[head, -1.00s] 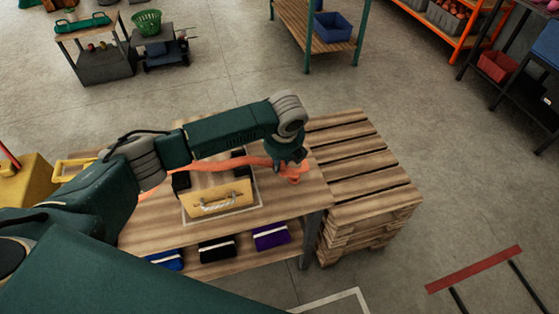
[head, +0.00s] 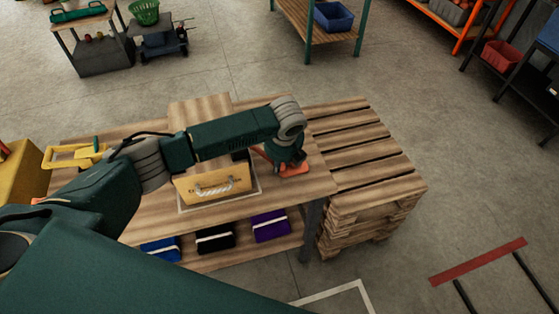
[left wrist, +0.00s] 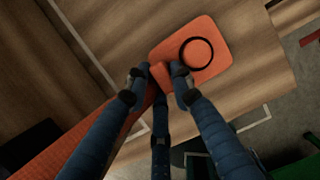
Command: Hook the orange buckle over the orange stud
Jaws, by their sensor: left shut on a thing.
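The orange buckle (left wrist: 208,36) is a flat rounded plate with a dark ring; inside the ring it looks orange. In the left wrist view it lies beyond my fingertips, over wood. An orange strap (left wrist: 88,138) runs from it to the lower left. My left gripper (left wrist: 158,80) is shut on the buckle's narrow strap end. In the head view my left gripper (head: 287,163) is low over the table right of the wooden box (head: 217,187), with the orange buckle (head: 293,170) under it. I cannot make out a separate orange stud. My right gripper is not in view.
The wooden table (head: 300,195) carries the box, which has a rope handle. A wooden panel (head: 200,106) rises behind my arm. Slatted pallets (head: 372,180) stand against the table's right. Blue, black and purple bundles (head: 270,226) lie on the lower shelf.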

